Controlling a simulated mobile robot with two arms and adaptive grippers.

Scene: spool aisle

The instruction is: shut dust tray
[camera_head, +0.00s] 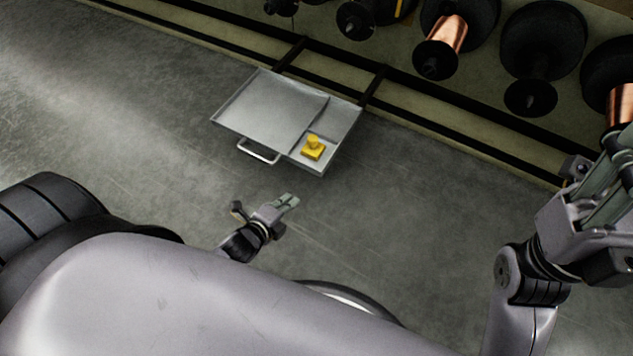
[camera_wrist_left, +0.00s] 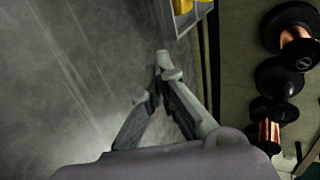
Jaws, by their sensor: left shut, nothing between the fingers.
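The dust tray (camera_head: 265,103) is a flat grey metal tray, pulled out from under the spool rack over the floor. A light bar handle (camera_head: 258,152) is on its front edge. A yellow block with a knob (camera_head: 313,148) sits in its right front section. My left gripper (camera_head: 291,201) is shut and empty, in front of the tray and apart from it. In the left wrist view its fingertips (camera_wrist_left: 163,65) meet below the tray's corner (camera_wrist_left: 192,18). My right gripper (camera_head: 603,178) is at the right edge, partly cut off; its fingertips are unclear.
Black spools (camera_head: 541,42), some with copper wire (camera_head: 447,36), line the rack along the back. Dark rails (camera_head: 372,86) run behind the tray. The concrete floor (camera_head: 130,125) left of the tray is clear.

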